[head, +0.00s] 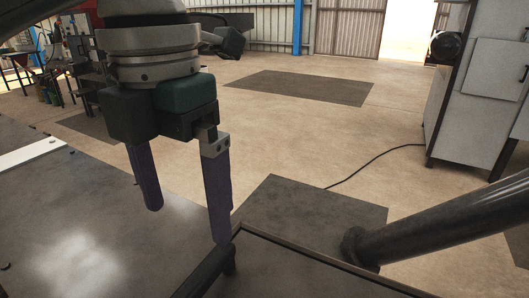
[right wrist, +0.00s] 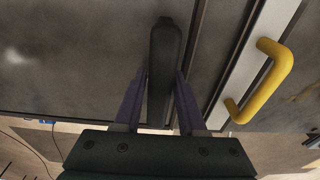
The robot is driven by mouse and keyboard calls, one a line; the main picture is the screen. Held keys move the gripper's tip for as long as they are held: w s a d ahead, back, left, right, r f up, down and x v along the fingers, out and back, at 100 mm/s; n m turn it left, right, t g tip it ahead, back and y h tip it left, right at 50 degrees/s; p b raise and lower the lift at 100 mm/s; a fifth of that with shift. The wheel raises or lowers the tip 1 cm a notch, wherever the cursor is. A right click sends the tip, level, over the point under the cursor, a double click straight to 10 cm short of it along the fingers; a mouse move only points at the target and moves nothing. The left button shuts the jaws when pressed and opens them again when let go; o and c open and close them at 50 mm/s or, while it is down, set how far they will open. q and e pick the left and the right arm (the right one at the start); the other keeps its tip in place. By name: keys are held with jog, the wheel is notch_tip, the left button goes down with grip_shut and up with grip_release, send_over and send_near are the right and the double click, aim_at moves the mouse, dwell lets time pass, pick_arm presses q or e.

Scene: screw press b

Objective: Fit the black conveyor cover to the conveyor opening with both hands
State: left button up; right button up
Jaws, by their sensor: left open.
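My left gripper (head: 187,228) is open in the head view, its two purple fingers pointing down and apart with nothing between them. Its near fingertip is close to a black bar-like handle (head: 213,266) at the edge of a dark panel (head: 285,276); I cannot tell whether they touch. I cannot tell for sure if this panel is the conveyor cover. In the right wrist view, my right gripper (right wrist: 162,75) has a finger on each side of a black rounded bar (right wrist: 165,55). The fingers lie close along it, and contact is not clear. No conveyor opening can be made out.
A dark metal surface (head: 80,235) fills the left foreground. A thick dark tube (head: 445,228) slants in from the right. A yellow handle (right wrist: 273,78) is beside the right gripper. A grey cabinet (head: 470,115) stands at right. The concrete floor beyond is mostly open.

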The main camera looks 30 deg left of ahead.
jog(key=o, duration=0.9)
jog(key=shift+c, duration=0.2)
jog(key=shift+o, duration=0.2)
jog(key=r, duration=0.6)
jog(key=w+r, duration=0.1)
jog(key=r, duration=0.2)
jog(key=shift+w+r, duration=0.1)
jog(key=shift+r, duration=0.3)
